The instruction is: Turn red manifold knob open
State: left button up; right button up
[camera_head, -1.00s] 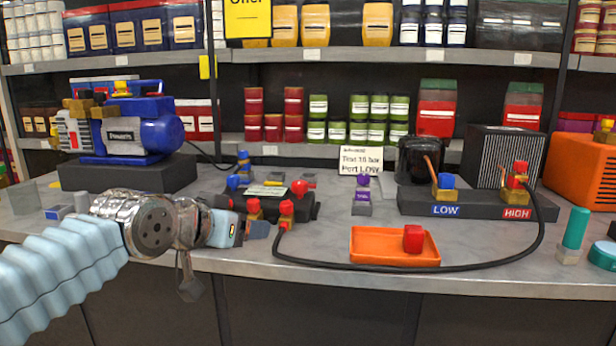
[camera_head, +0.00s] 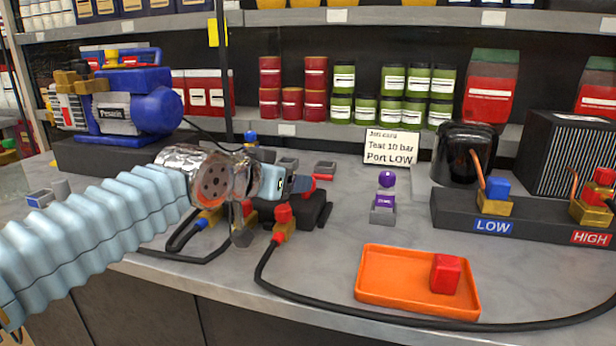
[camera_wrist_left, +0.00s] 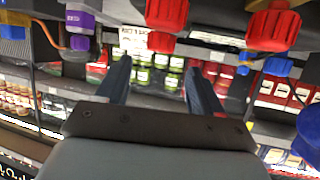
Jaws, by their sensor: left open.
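The manifold (camera_head: 308,212) is a dark block on the bench, largely hidden behind my left arm in the head view. Its red knob (camera_head: 311,183) shows just right of the gripper. My left gripper (camera_head: 299,184) is at the manifold, fingers towards the red knob. In the left wrist view, which is upside down, the gripper (camera_wrist_left: 156,63) is open with nothing held. A red piece (camera_wrist_left: 162,42), apparently the knob, shows between the finger directions, partly behind a nearer red cap (camera_wrist_left: 166,12). Contact cannot be told. My right gripper is not in view.
A red-capped hose fitting (camera_head: 283,222) stands in front of the manifold, its black hose (camera_head: 262,270) running right. A purple fitting (camera_head: 384,205), an orange tray (camera_head: 390,282) with a red block (camera_head: 445,273), and LOW (camera_head: 493,198) and HIGH (camera_head: 592,205) ports lie to the right.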

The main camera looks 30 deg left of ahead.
pick_arm(q)
jog(key=p+x, duration=0.1)
jog(key=x, duration=0.7)
jog(key=shift+w+f, duration=0.1)
jog(key=shift+w, duration=0.1)
